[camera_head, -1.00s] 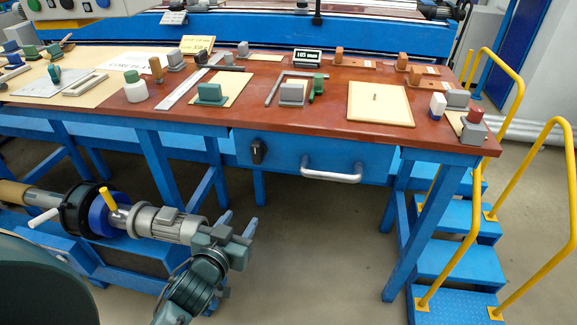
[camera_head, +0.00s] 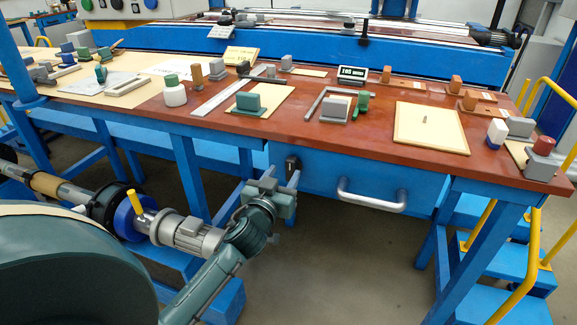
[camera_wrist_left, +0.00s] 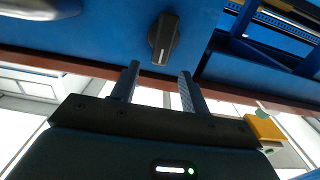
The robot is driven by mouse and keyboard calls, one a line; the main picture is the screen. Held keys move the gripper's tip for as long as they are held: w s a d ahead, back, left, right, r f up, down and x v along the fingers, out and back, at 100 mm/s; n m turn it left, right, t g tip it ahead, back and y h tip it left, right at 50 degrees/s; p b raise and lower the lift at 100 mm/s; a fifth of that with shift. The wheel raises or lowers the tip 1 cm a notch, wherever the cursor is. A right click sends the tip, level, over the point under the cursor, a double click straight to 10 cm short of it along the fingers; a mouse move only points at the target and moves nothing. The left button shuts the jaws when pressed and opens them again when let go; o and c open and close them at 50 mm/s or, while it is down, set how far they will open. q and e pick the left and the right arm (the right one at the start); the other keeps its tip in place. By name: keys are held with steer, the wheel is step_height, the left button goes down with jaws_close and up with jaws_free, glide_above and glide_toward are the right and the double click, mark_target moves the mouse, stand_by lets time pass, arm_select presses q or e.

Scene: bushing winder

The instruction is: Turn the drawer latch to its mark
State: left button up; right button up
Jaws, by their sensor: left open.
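The drawer latch (camera_head: 292,163) is a small black knob at the left end of the blue drawer front (camera_head: 330,178). In the left wrist view the latch (camera_wrist_left: 163,38) shows as a dark elongated grip with a short pale line on it, standing roughly upright in the picture. My left gripper (camera_head: 281,178) is just in front of and slightly below the latch. Its two fingers (camera_wrist_left: 158,82) are apart and empty, with the latch ahead of the gap between them and seemingly clear of both. The latch's mark cannot be made out. My right gripper is not in view.
The drawer's metal handle (camera_head: 372,196) is right of the latch. A winding shaft with a motor (camera_head: 190,235) is at lower left. Yellow stair rails (camera_head: 515,285) stand at right.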

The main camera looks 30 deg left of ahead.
mark_target(290, 164)
arm_select(q)
steer(key=shift+x, duration=2.15)
steer(key=shift+d, duration=0.1)
steer(key=shift+c, duration=0.2)
steer(key=c, duration=0.9)
steer(key=shift+c, duration=0.2)
